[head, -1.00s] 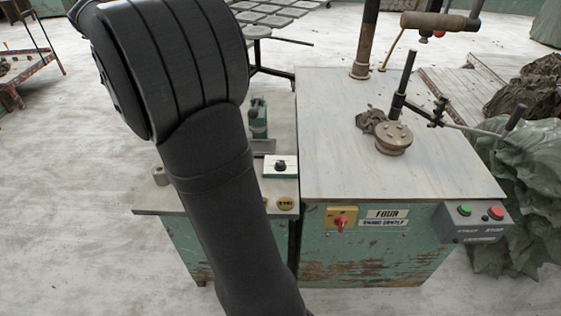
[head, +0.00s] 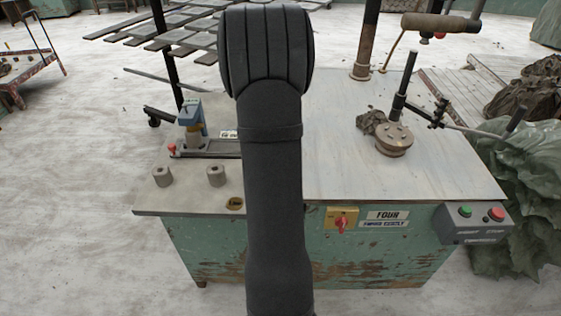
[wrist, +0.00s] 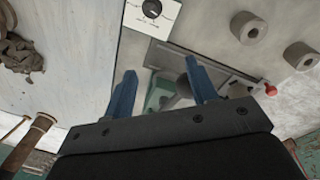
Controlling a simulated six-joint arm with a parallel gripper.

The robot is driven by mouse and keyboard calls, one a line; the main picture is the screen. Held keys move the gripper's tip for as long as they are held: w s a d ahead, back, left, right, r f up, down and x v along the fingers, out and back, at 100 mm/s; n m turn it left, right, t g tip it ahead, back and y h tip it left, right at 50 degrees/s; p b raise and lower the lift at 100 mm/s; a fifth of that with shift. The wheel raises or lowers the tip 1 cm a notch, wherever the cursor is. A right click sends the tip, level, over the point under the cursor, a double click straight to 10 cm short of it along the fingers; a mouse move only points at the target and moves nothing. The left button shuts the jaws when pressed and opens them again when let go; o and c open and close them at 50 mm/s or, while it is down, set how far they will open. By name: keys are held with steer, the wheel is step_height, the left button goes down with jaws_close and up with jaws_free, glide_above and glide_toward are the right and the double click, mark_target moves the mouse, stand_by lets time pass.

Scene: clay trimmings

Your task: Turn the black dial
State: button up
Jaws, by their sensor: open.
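The black dial (wrist: 152,8) sits on a small white plate (wrist: 161,21) with markings, at the top edge of the wrist view. In the head view my arm hides it. My gripper (wrist: 161,74) shows in the wrist view as two blue fingers, apart with nothing held between them. Its fingertips point toward the dial's side of the bench and appear short of the white plate, not touching the dial.
Two grey cylinders (head: 162,177) (head: 216,175) stand near the left bench edge. A red switch (head: 341,224) and a start/stop box (head: 478,222) are on the front.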

steer(key=shift+n+g+y, duration=0.4)
steer(key=shift+n+g, duration=0.1)
steer(key=shift+n, duration=0.1)
steer(key=d+f, duration=0.1)
steer(key=f, duration=0.5)
steer(key=d+f, duration=0.1)
steer(key=f, duration=0.6)
steer(key=d+f, duration=0.2)
steer(key=f, duration=0.4)
steer(key=shift+s+f, duration=0.25)
steer(key=shift+s, duration=0.15)
steer(key=shift+d, duration=0.1)
steer(key=c, duration=1)
steer(key=shift+o, duration=0.2)
